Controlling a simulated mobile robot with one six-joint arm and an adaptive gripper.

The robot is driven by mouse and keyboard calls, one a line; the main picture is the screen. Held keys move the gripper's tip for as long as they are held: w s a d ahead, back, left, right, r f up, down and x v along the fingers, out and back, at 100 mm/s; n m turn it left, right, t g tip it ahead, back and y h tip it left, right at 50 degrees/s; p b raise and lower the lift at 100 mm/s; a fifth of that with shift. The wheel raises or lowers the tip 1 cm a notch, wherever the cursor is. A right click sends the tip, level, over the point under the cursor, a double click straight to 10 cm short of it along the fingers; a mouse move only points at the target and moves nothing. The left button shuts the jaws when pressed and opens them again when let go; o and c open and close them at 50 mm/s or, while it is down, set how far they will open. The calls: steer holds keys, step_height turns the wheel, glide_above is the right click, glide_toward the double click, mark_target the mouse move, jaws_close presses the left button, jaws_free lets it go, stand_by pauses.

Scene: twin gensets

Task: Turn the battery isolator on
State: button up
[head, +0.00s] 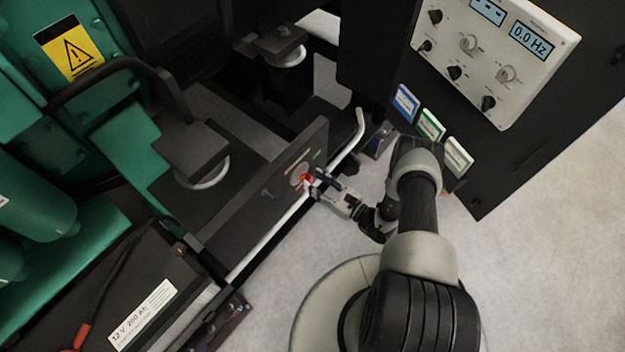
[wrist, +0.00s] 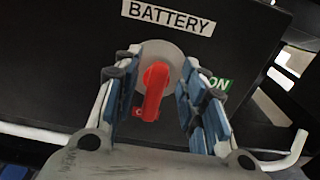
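The battery isolator has a red handle (wrist: 154,90) on a round grey plate (wrist: 178,60), below a "BATTERY" label (wrist: 168,15). The handle is near upright in the wrist view, its lower end by a mostly hidden red label (wrist: 137,112). A green "ON" label (wrist: 219,84) is to the right, partly behind a finger. My gripper (wrist: 160,68) is open, with one blue-padded finger on each side of the handle and gaps showing between. In the head view my gripper (head: 318,181) is at the dark panel, by the red handle (head: 305,178).
A bent white bar (head: 349,142) sticks out beside the panel (head: 255,190). A battery (head: 150,290) lies at lower left, near green machinery (head: 60,150). A control box (head: 495,55) is at upper right. Pale floor (head: 540,240) is clear at right.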

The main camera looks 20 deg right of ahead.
steer(key=shift+x, duration=1)
jaws_close()
